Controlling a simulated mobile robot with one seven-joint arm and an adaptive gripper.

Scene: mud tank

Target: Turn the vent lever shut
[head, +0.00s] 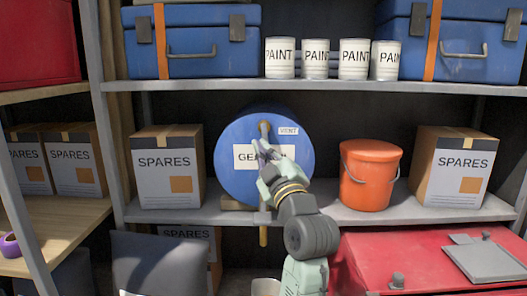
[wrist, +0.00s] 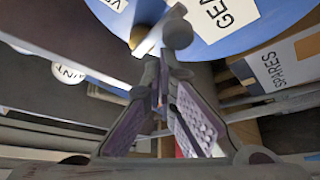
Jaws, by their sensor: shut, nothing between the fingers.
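The blue drum (head: 232,132) lies on its side on the middle shelf, its round end facing me. A small VENT label (head: 288,131) is near the top of that face. A brass-coloured vent fitting (head: 264,127) is left of the label; which way its lever points is hard to tell. My gripper (head: 260,150) is shut and empty in front of the drum face, just below the fitting. In the wrist view my gripper (wrist: 160,78) has its fingertips together close to a rounded grey-brown knob (wrist: 178,33), probably part of the lever. I cannot tell whether they touch.
A spares box (head: 167,165) stands left of the drum. An orange bucket (head: 370,175) and another spares box (head: 455,165) stand to its right. Paint cans (head: 354,59) are on the shelf above. A brass-coloured pipe end (head: 263,236) shows below the drum, by the shelf edge.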

